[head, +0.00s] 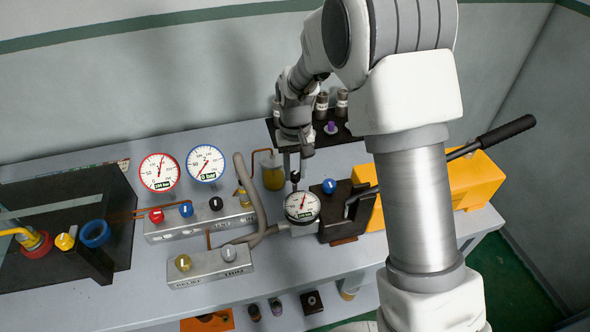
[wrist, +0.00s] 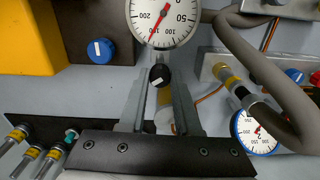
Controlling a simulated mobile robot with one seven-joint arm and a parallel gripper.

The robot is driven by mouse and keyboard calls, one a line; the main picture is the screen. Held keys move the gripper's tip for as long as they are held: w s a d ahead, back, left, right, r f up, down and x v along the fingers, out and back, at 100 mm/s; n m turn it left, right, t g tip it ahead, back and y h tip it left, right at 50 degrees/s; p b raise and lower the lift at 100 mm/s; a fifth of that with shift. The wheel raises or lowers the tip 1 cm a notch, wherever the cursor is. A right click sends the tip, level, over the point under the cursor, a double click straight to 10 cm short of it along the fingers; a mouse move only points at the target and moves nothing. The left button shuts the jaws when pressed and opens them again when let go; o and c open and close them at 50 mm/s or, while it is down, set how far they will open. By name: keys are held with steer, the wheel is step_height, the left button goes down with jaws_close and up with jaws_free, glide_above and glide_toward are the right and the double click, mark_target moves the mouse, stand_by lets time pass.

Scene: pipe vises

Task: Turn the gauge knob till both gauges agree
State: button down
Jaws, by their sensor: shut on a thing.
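A black knob with a white mark (wrist: 159,74) sits beside the dark-rimmed round gauge (head: 302,206); the gauge also shows in the wrist view (wrist: 170,18). My gripper (head: 296,176) points down over the bench, its two fingers shut on the knob's sides in the wrist view. The dark-rimmed gauge has a red needle and a small dark readout too small to read. A red-rimmed gauge (head: 159,172) and a blue-rimmed gauge (head: 205,163) stand to the left. The red-rimmed needle points nearly up; the blue-rimmed readout looks like 0 bar.
A grey valve block (head: 230,218) carries red, blue and black knobs; a lower block (head: 212,272) has two more. A grey hose (head: 246,190) arches left of the gripper. A blue knob (head: 329,186) and a yellow pump with a black lever (head: 482,180) stand right.

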mark_target(295, 174)
steer(key=c, duration=0.6)
jaws_free()
step_height(295, 174, up, 18)
steer(key=shift+f, duration=0.25)
